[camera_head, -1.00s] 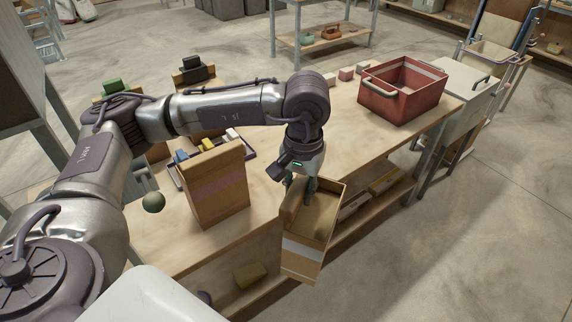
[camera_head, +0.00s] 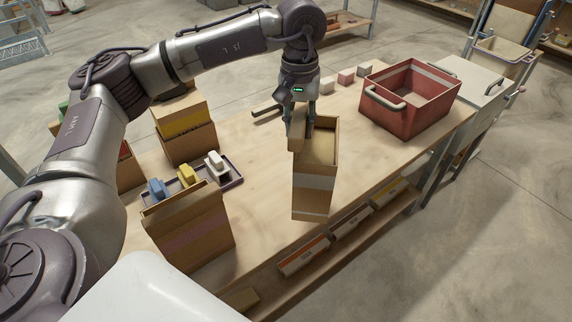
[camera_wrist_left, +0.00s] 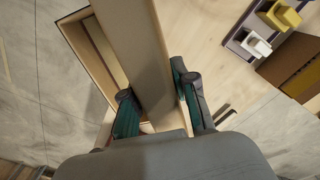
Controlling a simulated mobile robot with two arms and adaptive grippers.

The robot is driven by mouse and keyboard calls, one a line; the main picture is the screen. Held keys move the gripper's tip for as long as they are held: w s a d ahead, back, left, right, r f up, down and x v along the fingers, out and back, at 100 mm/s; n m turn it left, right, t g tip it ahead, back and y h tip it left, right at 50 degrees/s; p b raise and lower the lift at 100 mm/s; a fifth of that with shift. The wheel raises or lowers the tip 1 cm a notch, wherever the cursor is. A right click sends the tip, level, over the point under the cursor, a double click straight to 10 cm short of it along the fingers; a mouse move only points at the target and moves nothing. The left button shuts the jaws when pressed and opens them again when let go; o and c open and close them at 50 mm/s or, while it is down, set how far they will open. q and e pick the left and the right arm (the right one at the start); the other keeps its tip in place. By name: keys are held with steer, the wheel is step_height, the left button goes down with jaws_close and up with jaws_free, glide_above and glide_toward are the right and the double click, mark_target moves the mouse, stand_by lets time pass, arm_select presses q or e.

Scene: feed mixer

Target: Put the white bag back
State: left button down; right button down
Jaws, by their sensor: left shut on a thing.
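The white bag (camera_head: 314,180) is an open-topped brown paper bag with a white band around it. My left gripper (camera_head: 305,114) is shut on its upper rim or wall and holds it nearly upright by the front edge of the wooden table (camera_head: 262,215). Whether its bottom touches the table I cannot tell. In the left wrist view the fingers (camera_wrist_left: 158,98) straddle the bag's wall (camera_wrist_left: 130,45), and the open mouth shows beside them. My right gripper is not in view.
A bag with a pink band (camera_head: 195,235) stands at the front left, and one with a yellow band (camera_head: 185,135) behind it. Between them is a tray (camera_head: 233,187) with blue, yellow and white items. A red crate (camera_head: 425,110) stands to the right. Labelled boxes (camera_head: 303,256) sit on the shelf below.

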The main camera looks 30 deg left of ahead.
arm_select(q)
steer(key=s+a+f+p, duration=0.1)
steer(key=a+f+p, duration=0.4)
steer(key=a+f, duration=0.5)
steer(key=shift+a+p, duration=0.3)
steer(key=shift+a, duration=0.15)
steer(key=shift+s+f, duration=0.1)
steer(key=shift+f, duration=0.1)
steer(key=c, duration=1.3)
jaws_free()
steer(key=shift+f, duration=0.1)
steer(key=o, duration=0.4)
steer(key=shift+s, duration=0.1)
